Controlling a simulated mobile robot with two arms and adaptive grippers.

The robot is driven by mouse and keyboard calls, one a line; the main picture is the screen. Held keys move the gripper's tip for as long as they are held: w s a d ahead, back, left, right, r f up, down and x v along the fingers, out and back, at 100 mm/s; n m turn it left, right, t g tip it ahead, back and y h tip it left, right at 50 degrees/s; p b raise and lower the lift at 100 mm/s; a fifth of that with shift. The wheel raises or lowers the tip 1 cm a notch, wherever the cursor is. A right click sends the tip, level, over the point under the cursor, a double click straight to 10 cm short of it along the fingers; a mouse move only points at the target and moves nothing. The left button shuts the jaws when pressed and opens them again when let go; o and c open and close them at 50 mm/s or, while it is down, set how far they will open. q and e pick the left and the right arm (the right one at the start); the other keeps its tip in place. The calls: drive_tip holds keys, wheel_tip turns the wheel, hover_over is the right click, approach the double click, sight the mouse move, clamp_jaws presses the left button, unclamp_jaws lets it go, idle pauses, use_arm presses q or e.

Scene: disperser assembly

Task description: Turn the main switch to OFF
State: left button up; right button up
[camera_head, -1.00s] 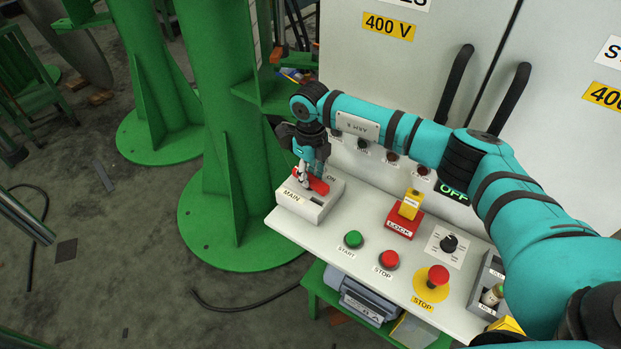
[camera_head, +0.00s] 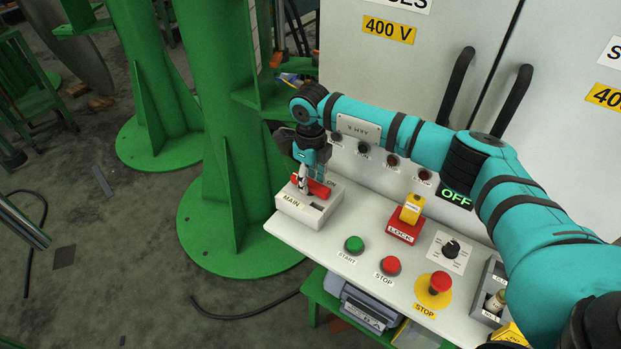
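My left gripper is not in view.
On the shelf (camera_head: 332,238) are a green START button (camera_head: 354,244), a red STOP button (camera_head: 390,265), a red LOCK block (camera_head: 405,226) with a yellow top, a black knob (camera_head: 451,247) and a red emergency stop (camera_head: 439,283). Green columns (camera_head: 215,130) stand left.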

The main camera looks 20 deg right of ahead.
sight(310, 182)
drive_tip(key=shift+o, duration=0.4)
wheel_tip(310, 182, up, 12)
idle(0.3)
idle(0.4)
